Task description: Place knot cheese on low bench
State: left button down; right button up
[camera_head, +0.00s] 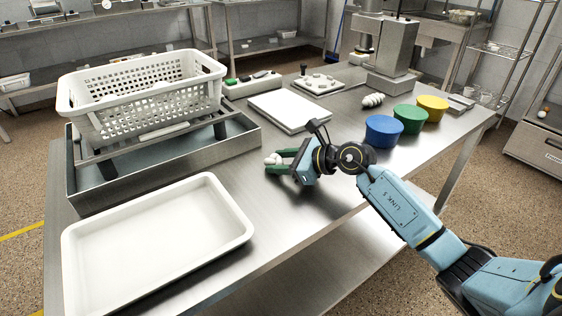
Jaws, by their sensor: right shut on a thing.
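My right gripper (272,162) reaches in from the right, low over the steel table. Its green fingers are shut on a small white lumpy piece, the knot cheese (270,158), which shows only in part between the fingertips. I cannot tell whether it touches the tabletop. I cannot tell which surface is the low bench. My left gripper is not in view.
A white tray (72,262) lies at the front left. Behind it a white perforated basket (150,103) sits above a steel tray (165,170). A white board (290,110), blue (383,132), green (410,119) and yellow (433,107) tubs, and a steel machine (393,55) stand further back.

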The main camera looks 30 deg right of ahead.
jog(key=shift+f, duration=0.15)
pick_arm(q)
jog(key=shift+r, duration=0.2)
pick_arm(e)
jog(key=o, duration=1)
jog(key=shift+o, duration=0.2)
pick_arm(q)
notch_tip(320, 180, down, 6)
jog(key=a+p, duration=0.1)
jog(key=p, duration=0.1)
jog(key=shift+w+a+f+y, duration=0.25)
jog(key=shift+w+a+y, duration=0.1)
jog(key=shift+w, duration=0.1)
pick_arm(e)
jog(key=v, duration=1.2)
